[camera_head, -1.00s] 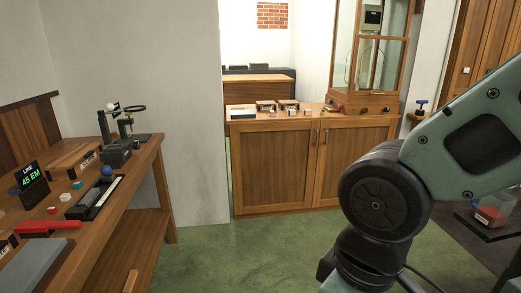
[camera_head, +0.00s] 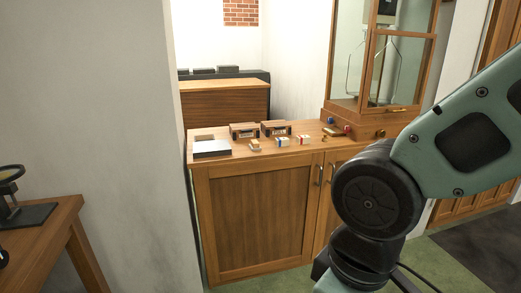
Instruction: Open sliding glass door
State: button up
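A wooden-framed cabinet with glass panes (camera_head: 387,68) stands on the right end of the wooden counter, at the upper right of the head view. A lower glass panel with a wooden frame shows on its front, with a small brass-coloured handle (camera_head: 398,110) at the bottom edge. The panel looks down, but I cannot tell exactly how far. A wire-like hanging frame shows behind the glass. My green and black arm fills the right side of the view, in front of the counter's right end. My gripper is outside the view.
The wooden counter (camera_head: 250,224) has cupboard doors with metal handles. A white wall (camera_head: 115,120) and a wooden desk (camera_head: 40,233) stand at left. Green floor shows at lower right.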

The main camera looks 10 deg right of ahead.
aim_at(366, 110)
jog(key=i+z, duration=0.35)
jog(key=i, duration=0.35)
jog(key=i+z, duration=0.35)
jog(key=i, duration=0.35)
jog(key=i+l+z, duration=0.15)
jog(key=i+l, duration=0.2)
jog(key=i, duration=0.15)
jog(key=i+l+z, duration=0.15)
jog(key=i+l, duration=0.2)
jog(key=i, duration=0.15)
